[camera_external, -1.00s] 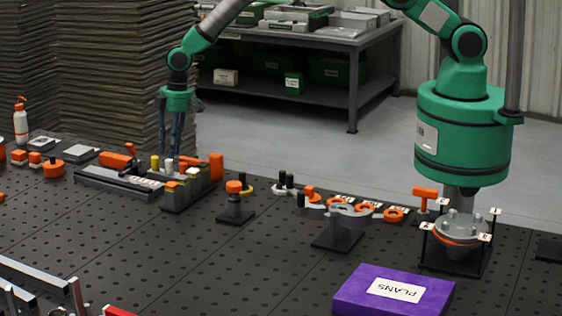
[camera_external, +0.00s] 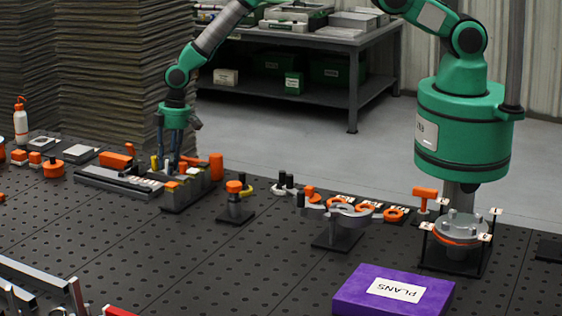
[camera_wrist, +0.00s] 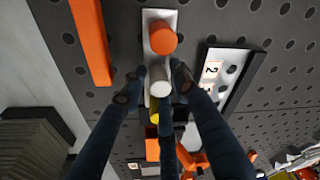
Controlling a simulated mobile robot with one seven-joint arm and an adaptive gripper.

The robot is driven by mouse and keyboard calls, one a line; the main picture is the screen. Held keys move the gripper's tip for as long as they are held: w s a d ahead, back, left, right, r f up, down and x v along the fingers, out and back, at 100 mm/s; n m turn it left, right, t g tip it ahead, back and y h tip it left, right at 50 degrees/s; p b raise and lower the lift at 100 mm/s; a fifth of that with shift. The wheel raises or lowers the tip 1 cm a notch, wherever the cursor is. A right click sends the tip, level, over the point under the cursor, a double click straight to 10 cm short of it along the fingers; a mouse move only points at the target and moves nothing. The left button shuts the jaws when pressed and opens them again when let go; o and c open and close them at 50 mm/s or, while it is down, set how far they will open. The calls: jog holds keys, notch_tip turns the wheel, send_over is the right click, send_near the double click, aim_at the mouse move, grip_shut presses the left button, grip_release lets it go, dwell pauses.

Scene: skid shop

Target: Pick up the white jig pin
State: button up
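The white jig pin (camera_wrist: 160,88) stands in a light metal strip (camera_wrist: 158,18), in a row between an orange pin (camera_wrist: 162,38) and a yellow pin (camera_wrist: 153,112). My gripper (camera_wrist: 157,80) is open, with its fingertips on either side of the white pin and small gaps seeming to remain. A third dark finger reaches up from below, over the row. In the external view my gripper (camera_external: 168,165) points down over the pin row at the back of the bench. There its fingers mostly hide the white pin, and the yellow pin (camera_external: 155,163) shows beside them.
An orange bar (camera_wrist: 90,40) lies left of the strip, and a dark tray with a numbered label (camera_wrist: 212,68) lies to the right. A dark block with coloured tops (camera_external: 185,195) stands close in front. A purple PLANS box (camera_external: 350,298) lies at the front.

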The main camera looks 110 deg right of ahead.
dwell(0.4)
grip_shut()
jog(key=shift+r, duration=0.2)
jog(key=shift+r+b, duration=0.85)
jog(key=shift+r, duration=4)
